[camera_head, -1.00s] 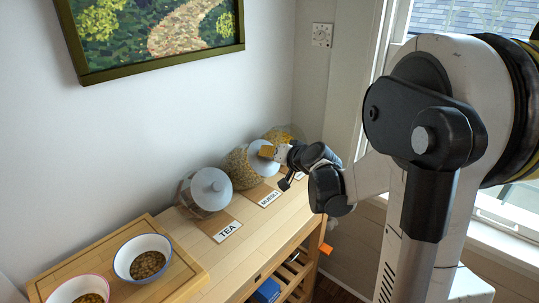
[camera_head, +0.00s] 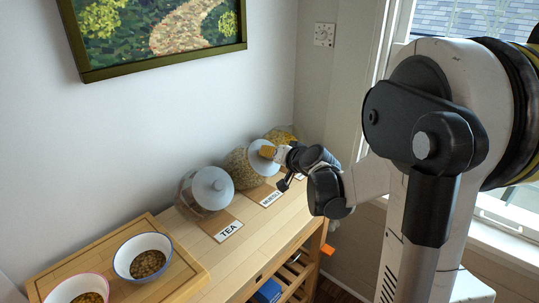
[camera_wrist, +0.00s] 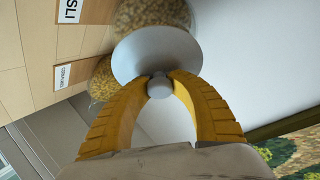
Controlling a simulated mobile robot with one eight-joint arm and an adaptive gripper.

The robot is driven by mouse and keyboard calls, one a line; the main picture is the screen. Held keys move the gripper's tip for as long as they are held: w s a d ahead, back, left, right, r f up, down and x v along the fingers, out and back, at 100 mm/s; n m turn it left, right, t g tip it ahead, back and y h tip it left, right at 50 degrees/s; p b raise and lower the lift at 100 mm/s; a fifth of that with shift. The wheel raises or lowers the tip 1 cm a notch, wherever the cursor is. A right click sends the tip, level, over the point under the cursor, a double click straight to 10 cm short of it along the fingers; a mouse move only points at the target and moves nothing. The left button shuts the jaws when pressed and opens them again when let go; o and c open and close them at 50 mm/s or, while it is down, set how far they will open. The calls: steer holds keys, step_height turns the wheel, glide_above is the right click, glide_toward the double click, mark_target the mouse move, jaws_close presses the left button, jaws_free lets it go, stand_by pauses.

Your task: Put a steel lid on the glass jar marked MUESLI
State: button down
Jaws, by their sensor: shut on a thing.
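The glass jar marked MUESLI (camera_head: 241,170) stands on the wooden sideboard behind its MUESLI label (camera_head: 271,198), filled with pale grain. In the wrist view its contents (camera_wrist: 152,13) show beyond the lid. My gripper (camera_head: 271,152) is shut on the knob (camera_wrist: 160,88) of a round steel lid (camera_wrist: 150,50), with a yellow finger on either side. The lid is at the jar's mouth and covers it in the head view (camera_head: 260,166). I cannot tell whether the lid is seated or just above the rim.
The lidded TEA jar (camera_head: 192,195) stands to the left. Another filled jar (camera_head: 281,134) stands just right of the MUESLI jar, close to my gripper. A wooden tray (camera_head: 192,270) with two bowls is at the front left. The wall is close behind the jars.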

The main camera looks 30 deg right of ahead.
steer(key=shift+w+a+f+b, duration=0.2)
steer(key=shift+w+f+b, duration=0.35)
steer(key=shift+w+f, duration=0.05)
stand_by(0.3)
steer(key=c, duration=1.1)
jaws_free()
steer(key=o, duration=0.5)
steer(key=s+r+p, duration=0.1)
steer(key=s+d+r+p, duration=0.1)
steer(key=s, duration=0.1)
steer(key=s+r+p, duration=0.1)
steer(key=r, duration=0.1)
steer(key=shift+s+d, duration=0.15)
steer(key=shift+d, duration=0.1)
